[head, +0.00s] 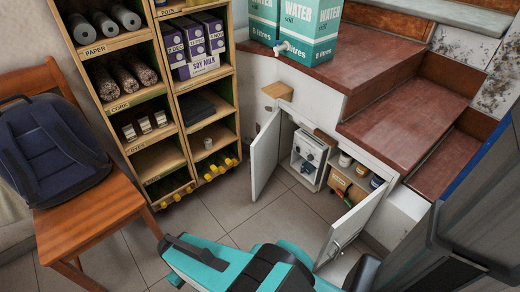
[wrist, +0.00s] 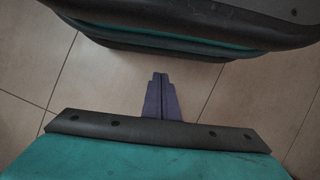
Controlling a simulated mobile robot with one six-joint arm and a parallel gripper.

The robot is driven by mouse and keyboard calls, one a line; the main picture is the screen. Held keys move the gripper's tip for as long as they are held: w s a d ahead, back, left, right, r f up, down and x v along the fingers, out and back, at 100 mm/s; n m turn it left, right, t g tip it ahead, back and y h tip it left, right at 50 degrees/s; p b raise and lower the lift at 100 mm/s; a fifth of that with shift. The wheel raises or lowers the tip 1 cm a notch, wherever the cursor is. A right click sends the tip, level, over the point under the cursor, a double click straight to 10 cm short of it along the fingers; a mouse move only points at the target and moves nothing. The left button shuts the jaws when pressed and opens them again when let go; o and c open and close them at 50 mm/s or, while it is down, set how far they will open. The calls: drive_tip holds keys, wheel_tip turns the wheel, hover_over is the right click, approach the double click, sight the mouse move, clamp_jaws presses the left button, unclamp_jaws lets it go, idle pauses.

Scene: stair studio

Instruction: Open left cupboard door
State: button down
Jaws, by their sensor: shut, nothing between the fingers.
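The low white cupboard under the stairs has both doors standing open in the head view. The left cupboard door (head: 266,152) is swung out from the frame towards the room, with a gap to the interior on its right. The right cupboard door (head: 347,229) is also swung out and has a metal handle near its lower outer edge. My gripper (wrist: 160,76) shows in the wrist view with its purple fingers together and empty, above floor tiles. The cupboard is not in the wrist view. The gripper's fingers cannot be made out in the head view.
Inside the cupboard are a white panel box (head: 308,152) and a wooden crate (head: 345,186) with jars nearby. A wooden shelf unit (head: 172,128) stands left of it, and a chair (head: 95,222) with a backpack (head: 48,148) further left. Brown stairs (head: 405,110) rise right. Tiled floor (head: 215,215) is clear before the left door.

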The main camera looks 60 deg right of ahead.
drive_tip(key=w+d+r+t+y+b, duration=0.1)
drive_tip(key=w+d+r, duration=0.2)
drive_tip(key=w+d, duration=0.3)
drive_tip(key=w+d+r+t+y, duration=0.1)
drive_tip(key=w+d+r, duration=0.2)
drive_tip(key=w+d, duration=0.3)
drive_tip(key=w+d+r+t+b, duration=0.1)
drive_tip(key=d+r+t, duration=0.4)
drive_tip(key=d, duration=1.2)
drive_tip(key=s+d+r, duration=0.4)
drive_tip(key=d+r, duration=0.3)
drive_tip(key=d, duration=0.2)
drive_tip(key=s+d+r+n+t+h+b, duration=0.1)
drive_tip(key=s+d+r, duration=0.4)
drive_tip(key=d, duration=0.5)
drive_tip(key=s+d+r+h+b, duration=0.1)
drive_tip(key=s+d+r, duration=0.3)
drive_tip(key=d+r, duration=0.5)
drive_tip(key=shift+s+d+r+t, duration=0.2)
drive_tip(key=shift+d+t, duration=0.2)
drive_tip(key=shift+d, duration=0.1)
drive_tip(key=shift+f, duration=0.15)
